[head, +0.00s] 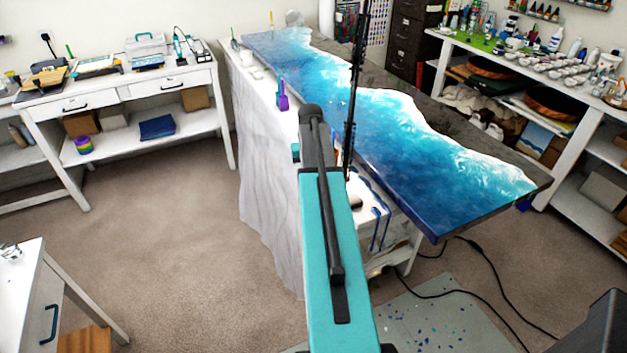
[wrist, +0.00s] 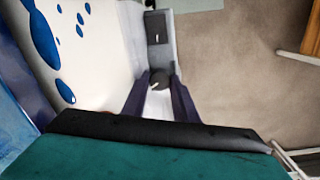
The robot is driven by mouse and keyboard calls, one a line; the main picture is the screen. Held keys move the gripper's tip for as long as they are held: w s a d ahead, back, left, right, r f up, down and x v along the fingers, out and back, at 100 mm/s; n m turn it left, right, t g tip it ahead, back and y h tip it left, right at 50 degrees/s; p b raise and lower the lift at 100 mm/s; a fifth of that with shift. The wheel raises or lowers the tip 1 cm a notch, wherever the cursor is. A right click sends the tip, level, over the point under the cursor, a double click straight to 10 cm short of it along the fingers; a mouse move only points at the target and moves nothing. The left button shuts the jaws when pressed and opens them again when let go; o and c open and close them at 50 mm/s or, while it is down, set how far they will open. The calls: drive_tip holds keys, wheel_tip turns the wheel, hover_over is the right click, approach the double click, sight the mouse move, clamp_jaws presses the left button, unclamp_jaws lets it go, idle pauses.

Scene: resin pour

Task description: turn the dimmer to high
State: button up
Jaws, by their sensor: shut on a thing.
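In the wrist view, a small dark round dimmer knob (wrist: 159,78) sits between the two fingertips of my gripper (wrist: 159,82). The fingers close on it from both sides. The knob is on a light grey panel or box edge, with a dark rectangular plate (wrist: 157,27) bearing a small white mark further up. I cannot read any high or low marking, nor tell the knob's turn position. In the head view my own arm hides the gripper and the dimmer.
A long table with a blue and white resin slab (head: 440,150) runs beside my arm, its front draped in pale sheeting (head: 262,170). In the wrist view, a white surface with blue resin spills (wrist: 40,40) lies left of the fingers. Black cables (head: 490,290) cross the floor at right. Open carpet (head: 170,230) lies left.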

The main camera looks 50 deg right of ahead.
drive_tip(key=o, duration=1.1)
drive_tip(key=shift+c, duration=0.2)
drive_tip(key=shift+d, duration=0.1)
drive_tip(key=shift+s+n, duration=0.1)
drive_tip(key=shift+n, duration=0.2)
